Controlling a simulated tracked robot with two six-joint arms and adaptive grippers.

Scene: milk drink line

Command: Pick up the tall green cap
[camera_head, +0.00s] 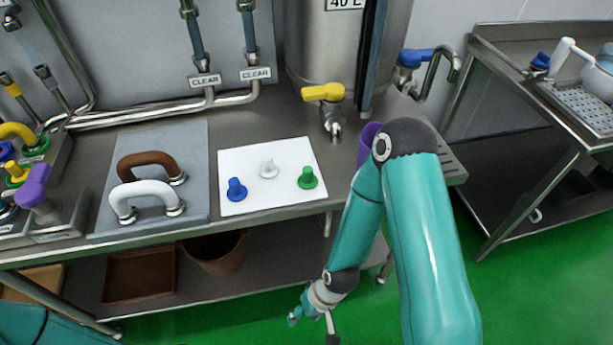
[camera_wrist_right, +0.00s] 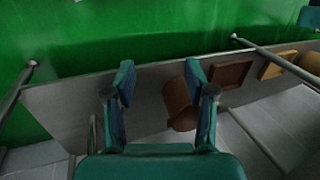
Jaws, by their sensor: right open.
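The green cap (camera_head: 307,178) stands upright on the right part of a white mat (camera_head: 240,155) on the steel counter. A blue cap (camera_head: 236,190) and a white cap (camera_head: 268,169) stand on the same mat, to its left. My right gripper (camera_head: 312,317) is below and in front of the counter edge, over the green floor, well away from the caps. In the right wrist view my right gripper (camera_wrist_right: 160,80) has its fingers apart with nothing between them. No cap shows in that view. My left gripper is out of view.
A grey board (camera_head: 103,215) with a brown handle (camera_head: 150,159) and a white handle (camera_head: 150,193) lies left of the mat. A yellow-handled tap (camera_head: 324,93) and a purple cup (camera_head: 368,135) are behind and right. A brown bucket (camera_head: 214,255) stands on the lower shelf.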

